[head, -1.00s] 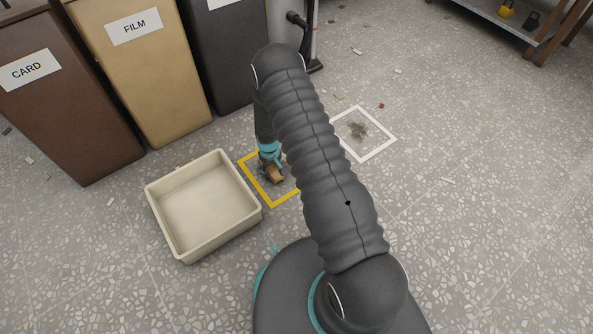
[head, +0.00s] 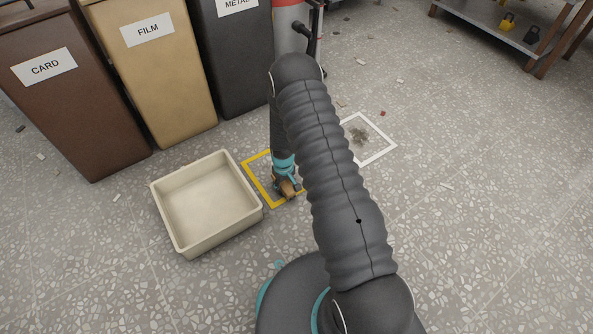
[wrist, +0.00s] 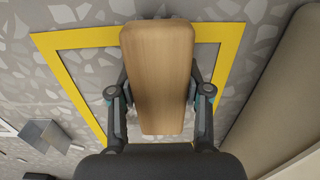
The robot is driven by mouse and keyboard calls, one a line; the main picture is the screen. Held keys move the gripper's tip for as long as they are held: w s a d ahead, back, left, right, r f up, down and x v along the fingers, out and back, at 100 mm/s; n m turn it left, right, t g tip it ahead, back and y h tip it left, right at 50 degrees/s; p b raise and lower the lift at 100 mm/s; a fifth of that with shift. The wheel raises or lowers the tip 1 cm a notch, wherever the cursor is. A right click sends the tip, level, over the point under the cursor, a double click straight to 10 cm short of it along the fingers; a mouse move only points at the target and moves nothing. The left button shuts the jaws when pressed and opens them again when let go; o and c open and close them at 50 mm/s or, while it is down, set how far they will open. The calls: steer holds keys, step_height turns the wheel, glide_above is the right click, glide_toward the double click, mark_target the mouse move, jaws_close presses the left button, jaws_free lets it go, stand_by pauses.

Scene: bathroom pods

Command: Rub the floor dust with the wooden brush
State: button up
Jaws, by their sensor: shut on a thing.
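The wooden brush (head: 289,193) is a light wooden block, seen from above in the wrist view (wrist: 158,62). My gripper (head: 286,182) is shut on it, with one finger on each long side in the wrist view (wrist: 159,108). The brush is over the area inside the yellow floor outline (head: 256,186); I cannot tell whether it touches the floor. Its bristles are hidden. The floor dust (head: 358,134) is a dark grey-brown smudge inside a white floor outline (head: 378,155), to the right of my gripper and partly beside my arm in the head view.
A cream tray (head: 165,222) stands just left of the yellow outline. Bins marked CARD (head: 85,115), FILM (head: 160,80) and METAL (head: 232,65) line the back left. A low shelf (head: 490,28) is at the upper right. Small scraps dot the otherwise open floor at right.

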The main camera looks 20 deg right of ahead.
steer(key=shift+w+r+p, duration=0.1)
steer(key=shift+r+p, duration=1.3)
steer(key=shift+r, duration=2.25)
steer(key=shift+f, duration=0.1)
